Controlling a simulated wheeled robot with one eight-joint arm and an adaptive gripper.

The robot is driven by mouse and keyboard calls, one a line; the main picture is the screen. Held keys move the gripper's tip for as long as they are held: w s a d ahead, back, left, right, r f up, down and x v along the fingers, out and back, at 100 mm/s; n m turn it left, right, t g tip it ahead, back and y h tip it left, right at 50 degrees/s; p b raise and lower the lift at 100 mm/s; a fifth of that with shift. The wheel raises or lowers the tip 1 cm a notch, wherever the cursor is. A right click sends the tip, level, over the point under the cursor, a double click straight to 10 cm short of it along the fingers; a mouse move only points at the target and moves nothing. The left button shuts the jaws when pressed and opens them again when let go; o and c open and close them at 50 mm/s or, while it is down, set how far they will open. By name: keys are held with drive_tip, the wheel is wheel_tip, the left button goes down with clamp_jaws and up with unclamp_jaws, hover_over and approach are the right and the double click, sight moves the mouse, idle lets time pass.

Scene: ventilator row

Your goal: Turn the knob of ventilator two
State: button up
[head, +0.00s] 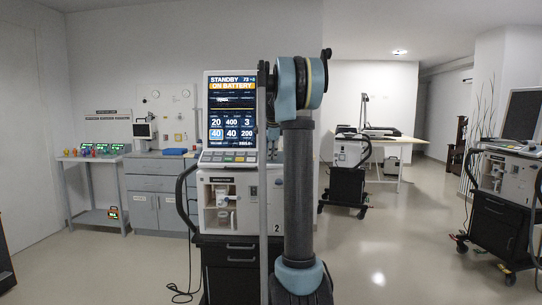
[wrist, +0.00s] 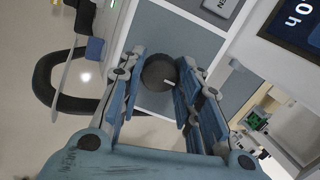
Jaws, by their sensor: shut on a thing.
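Ventilator two (head: 230,172) stands straight ahead in the head view, with a "2" on its lower front. Its lit screen (head: 231,105) reads "STANDBY" and "ON BATTERY". In the wrist view the dark round knob (wrist: 158,70) with a white pointer mark sits on a grey panel (wrist: 188,38). My gripper (wrist: 161,82) has its blue fingers on either side of the knob and is shut on it. In the head view my arm covers the right side of the ventilator, and the gripper and knob cannot be made out there.
A black curved handle (head: 184,196) sticks out at the ventilator's left. Another ventilator cart (head: 503,215) stands at the right and one (head: 347,187) farther back. A bench (head: 94,157) and cabinets (head: 158,183) line the left wall.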

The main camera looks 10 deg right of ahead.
drive_tip(key=o, duration=1)
drive_tip(key=shift+o, duration=0.2)
drive_tip(key=v, duration=1.1)
drive_tip(key=shift+r, duration=0.4)
drive_tip(key=shift+s, duration=0.15)
